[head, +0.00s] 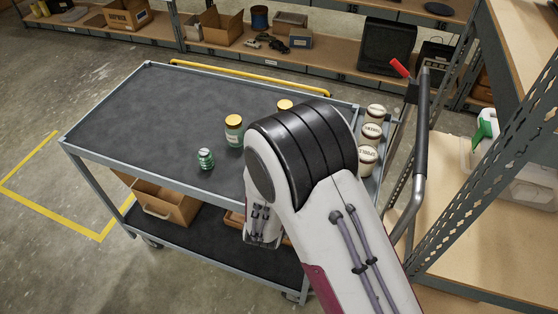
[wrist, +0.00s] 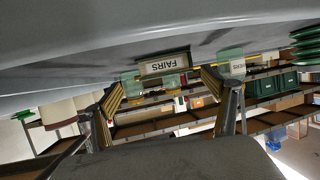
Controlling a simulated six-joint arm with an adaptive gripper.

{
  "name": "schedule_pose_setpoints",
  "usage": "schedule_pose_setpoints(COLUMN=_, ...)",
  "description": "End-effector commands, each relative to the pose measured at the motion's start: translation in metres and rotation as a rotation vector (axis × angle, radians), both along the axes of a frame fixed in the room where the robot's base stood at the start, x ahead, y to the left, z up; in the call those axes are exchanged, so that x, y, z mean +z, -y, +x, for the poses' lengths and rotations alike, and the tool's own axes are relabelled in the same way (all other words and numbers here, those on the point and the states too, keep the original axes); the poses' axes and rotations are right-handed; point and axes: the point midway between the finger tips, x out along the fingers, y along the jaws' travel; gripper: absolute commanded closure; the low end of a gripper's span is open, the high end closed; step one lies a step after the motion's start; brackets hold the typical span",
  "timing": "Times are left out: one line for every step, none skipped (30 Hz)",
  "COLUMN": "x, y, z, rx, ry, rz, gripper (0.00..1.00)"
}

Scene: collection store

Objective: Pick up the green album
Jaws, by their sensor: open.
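No green album shows clearly in the head view; my arm covers part of the cart top there. In the wrist view, which is upside down, a flat dark item labelled "FAIRS" (wrist: 165,65) lies on the cart surface, between and beyond my fingers. Its colour is too dim to tell whether it is the green album. My gripper (wrist: 165,88) is open, with its two fingers apart and nothing between the tips. In the head view the fingers are hidden behind my arm.
The grey cart top (head: 140,110) has free room on the left. A small green jar (head: 205,159) and yellow-lidded jars (head: 234,132) (head: 286,106) stand near my arm. White lidded jars (head: 368,154) line the right end. A metal rack (head: 480,175) stands close on the right.

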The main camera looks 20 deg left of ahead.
Motion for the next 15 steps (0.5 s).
schedule_pose_setpoints(x=-0.003, y=-0.001, z=0.004, rx=0.0, ry=-0.001, rz=0.0, gripper=0.15)
schedule_pose_setpoints(x=-0.004, y=-0.002, z=0.007, rx=0.0, ry=-0.001, rz=0.001, gripper=0.15)
schedule_pose_setpoints(x=-0.005, y=-0.002, z=0.01, rx=0.0, ry=-0.001, rz=0.001, gripper=0.15)
schedule_pose_setpoints(x=-0.005, y=-0.002, z=0.011, rx=0.0, ry=-0.002, rz=0.001, gripper=0.15)
schedule_pose_setpoints(x=-0.006, y=-0.002, z=0.013, rx=0.0, ry=-0.002, rz=0.001, gripper=0.15)
schedule_pose_setpoints(x=-0.007, y=-0.003, z=0.014, rx=0.0, ry=-0.002, rz=0.001, gripper=0.15)
schedule_pose_setpoints(x=-0.007, y=-0.003, z=0.015, rx=0.0, ry=-0.002, rz=0.001, gripper=0.15)
schedule_pose_setpoints(x=-0.007, y=-0.003, z=0.015, rx=0.0, ry=-0.002, rz=0.001, gripper=0.15)
schedule_pose_setpoints(x=-0.007, y=-0.003, z=0.015, rx=0.001, ry=-0.002, rz=0.001, gripper=0.15)
schedule_pose_setpoints(x=-0.007, y=-0.003, z=0.015, rx=0.001, ry=-0.002, rz=0.001, gripper=0.15)
schedule_pose_setpoints(x=-0.007, y=-0.003, z=0.015, rx=0.001, ry=-0.002, rz=0.001, gripper=0.15)
schedule_pose_setpoints(x=-0.007, y=-0.003, z=0.015, rx=0.001, ry=-0.002, rz=0.001, gripper=0.15)
schedule_pose_setpoints(x=-0.007, y=-0.003, z=0.015, rx=0.001, ry=-0.002, rz=0.001, gripper=0.15)
schedule_pose_setpoints(x=-0.007, y=-0.003, z=0.015, rx=0.001, ry=-0.002, rz=0.001, gripper=0.15)
schedule_pose_setpoints(x=-0.007, y=-0.003, z=0.015, rx=0.001, ry=-0.002, rz=0.001, gripper=0.15)
